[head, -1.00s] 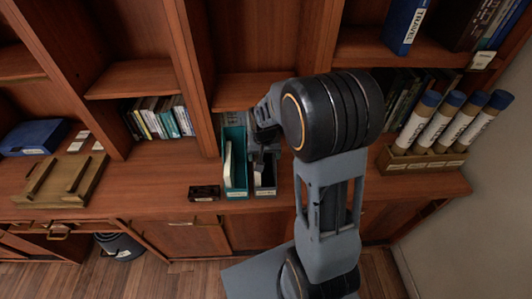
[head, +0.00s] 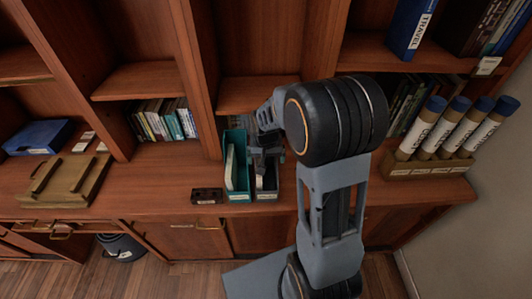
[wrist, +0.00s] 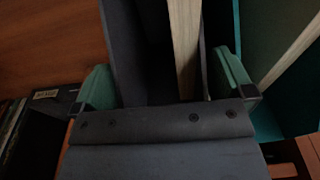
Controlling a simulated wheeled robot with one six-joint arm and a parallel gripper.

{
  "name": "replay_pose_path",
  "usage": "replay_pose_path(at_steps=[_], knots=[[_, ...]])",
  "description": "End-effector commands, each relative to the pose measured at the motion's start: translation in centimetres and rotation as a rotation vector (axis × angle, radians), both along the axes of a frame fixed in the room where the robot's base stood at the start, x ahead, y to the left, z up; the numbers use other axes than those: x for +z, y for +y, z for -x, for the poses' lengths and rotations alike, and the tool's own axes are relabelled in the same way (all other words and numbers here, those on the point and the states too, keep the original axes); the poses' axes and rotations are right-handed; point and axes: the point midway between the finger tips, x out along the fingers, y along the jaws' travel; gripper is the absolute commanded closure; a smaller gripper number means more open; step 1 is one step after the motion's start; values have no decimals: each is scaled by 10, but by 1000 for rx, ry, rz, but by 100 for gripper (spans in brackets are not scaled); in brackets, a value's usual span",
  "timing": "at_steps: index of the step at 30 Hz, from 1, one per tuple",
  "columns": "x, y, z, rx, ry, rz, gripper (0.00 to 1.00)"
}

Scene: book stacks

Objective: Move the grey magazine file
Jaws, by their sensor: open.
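The grey magazine file (head: 267,192) stands upright on the wooden counter, just right of a teal magazine file (head: 236,165). My gripper (head: 266,160) is over the grey file in the head view and hides its upper part. In the wrist view the grey file (wrist: 124,45) lies between the two green-padded fingers of my gripper (wrist: 166,80), one on each side. The fingers are open, and I cannot tell whether either pad touches the file. A pale-edged book (wrist: 184,40) is inside the grey file.
The teal file is close beside the right finger in the wrist view. A black cassette-like box (head: 207,196) lies left of the files. A rack of capped tubes (head: 430,168) stands at right, a wooden tray (head: 65,183) at left. Shelf uprights rise behind.

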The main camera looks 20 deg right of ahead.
Motion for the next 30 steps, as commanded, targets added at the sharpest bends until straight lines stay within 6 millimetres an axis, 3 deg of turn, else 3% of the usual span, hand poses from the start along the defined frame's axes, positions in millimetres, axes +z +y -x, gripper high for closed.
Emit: replay_pose_path(at_steps=[5,21,30], knots=[[18,1,1,0,-5,0,0],[115,6,12,1,-5,0,0],[135,6,15,1,-2,0,0]])
